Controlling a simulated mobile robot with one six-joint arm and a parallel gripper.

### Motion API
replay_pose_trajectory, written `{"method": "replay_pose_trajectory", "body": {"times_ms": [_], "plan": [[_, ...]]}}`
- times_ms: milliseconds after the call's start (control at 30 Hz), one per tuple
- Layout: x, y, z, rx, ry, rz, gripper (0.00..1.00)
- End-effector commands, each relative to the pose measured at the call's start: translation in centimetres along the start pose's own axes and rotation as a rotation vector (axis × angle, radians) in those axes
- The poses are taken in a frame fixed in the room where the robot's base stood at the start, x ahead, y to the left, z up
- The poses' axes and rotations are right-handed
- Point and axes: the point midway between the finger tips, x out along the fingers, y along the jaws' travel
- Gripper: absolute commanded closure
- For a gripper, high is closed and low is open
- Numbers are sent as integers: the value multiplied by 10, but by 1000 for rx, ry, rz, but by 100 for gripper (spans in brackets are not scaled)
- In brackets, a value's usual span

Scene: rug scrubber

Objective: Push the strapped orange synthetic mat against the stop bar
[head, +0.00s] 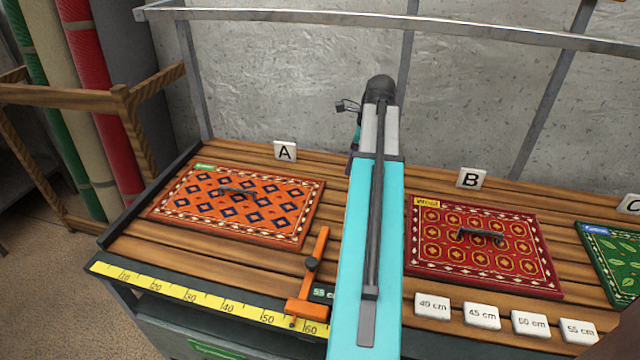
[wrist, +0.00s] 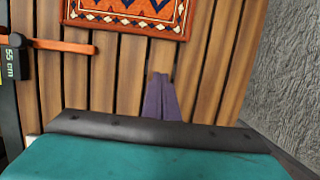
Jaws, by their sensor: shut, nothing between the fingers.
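The orange mat (head: 180,207) with dark blue diamonds lies flat on the slatted bench below sign A. A black strap handle (head: 238,192) crosses its middle, and a green tag is at its far left corner. The orange stop bar (head: 318,262) stands to its right, with a 55 cm label beside it. The wrist view shows bare slats between the mat (wrist: 120,22) and the stop bar (wrist: 65,46). My gripper (wrist: 161,76) is shut and empty, its purple fingers over bare slats on the stop-bar side of the mat, apart from both.
A yellow ruler (head: 190,296) runs along the bench's front edge. A red mat (head: 480,270) lies under sign B, a green mat (head: 615,250) at the far right. Several white length tiles (head: 482,316) sit at the front right. A concrete wall stands behind.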

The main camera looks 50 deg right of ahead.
Motion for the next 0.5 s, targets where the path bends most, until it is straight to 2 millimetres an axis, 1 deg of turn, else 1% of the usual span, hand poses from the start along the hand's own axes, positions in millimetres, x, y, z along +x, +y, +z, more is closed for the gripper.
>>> {"method": "replay_pose_trajectory", "body": {"times_ms": [500], "plan": [[-3,-3,-12,18,0,-4,100]]}}
